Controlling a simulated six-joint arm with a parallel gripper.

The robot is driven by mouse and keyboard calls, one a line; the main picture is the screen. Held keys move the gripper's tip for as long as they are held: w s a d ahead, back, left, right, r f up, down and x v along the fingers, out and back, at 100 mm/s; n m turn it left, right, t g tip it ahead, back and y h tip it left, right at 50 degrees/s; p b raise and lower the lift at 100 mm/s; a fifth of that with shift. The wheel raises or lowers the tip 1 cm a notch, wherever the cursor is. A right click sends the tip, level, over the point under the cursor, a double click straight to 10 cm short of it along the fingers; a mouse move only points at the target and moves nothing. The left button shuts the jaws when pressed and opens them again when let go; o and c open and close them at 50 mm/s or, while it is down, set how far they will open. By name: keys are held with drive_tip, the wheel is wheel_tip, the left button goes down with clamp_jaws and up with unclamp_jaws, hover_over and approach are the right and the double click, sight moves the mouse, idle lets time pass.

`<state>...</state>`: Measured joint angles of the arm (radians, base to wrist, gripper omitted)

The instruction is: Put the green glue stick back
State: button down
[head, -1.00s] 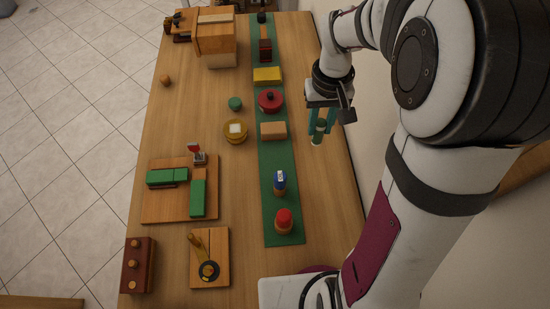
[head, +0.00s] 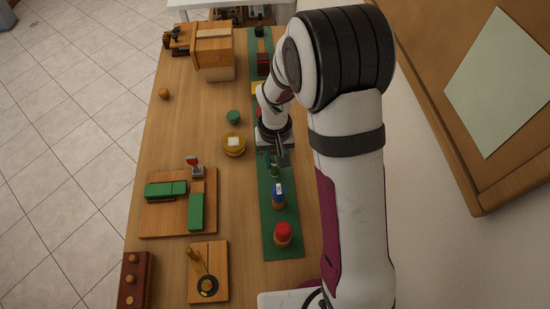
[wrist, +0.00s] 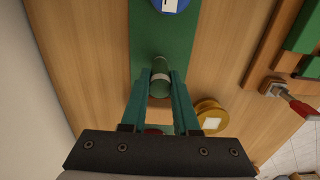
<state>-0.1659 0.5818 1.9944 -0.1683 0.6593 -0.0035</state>
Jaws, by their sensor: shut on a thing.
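The green glue stick (wrist: 160,82) is between the fingertips of my gripper (wrist: 160,88) in the wrist view, with its pale band showing. In the head view my gripper (head: 272,168) is over the green mat strip (head: 266,222), just behind the blue glue stick (head: 278,197). The green glue stick (head: 274,172) shows there only as a small dark part below the fingers. I cannot tell whether it touches the mat. The red-capped stick (head: 283,234) stands on the mat in front of the blue one. The blue one's top also shows in the wrist view (wrist: 172,4).
A yellow round tin (head: 234,146) and a green round piece (head: 233,117) stand left of the mat. A board with green blocks (head: 178,222) lies further left. My arm hides part of the mat's far half. A wall is on the right.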

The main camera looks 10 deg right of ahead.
drive_tip(key=shift+f, duration=0.1)
drive_tip(key=c, duration=0.7)
unclamp_jaws()
drive_tip(key=shift+o, duration=0.2)
wheel_tip(320, 180, up, 11)
drive_tip(key=s+d+r+m+y, duration=0.1)
drive_tip(key=s+r+m, duration=0.1)
drive_tip(key=s, duration=0.9)
drive_tip(key=s+d+r+m, duration=0.1)
drive_tip(key=s+r+m, duration=0.2)
drive_tip(key=s, duration=0.9)
drive_tip(key=shift+d+r+m+y, duration=0.3)
drive_tip(key=shift+r+y, duration=0.1)
drive_tip(key=shift+r, duration=0.15)
drive_tip(key=shift+s, duration=0.1)
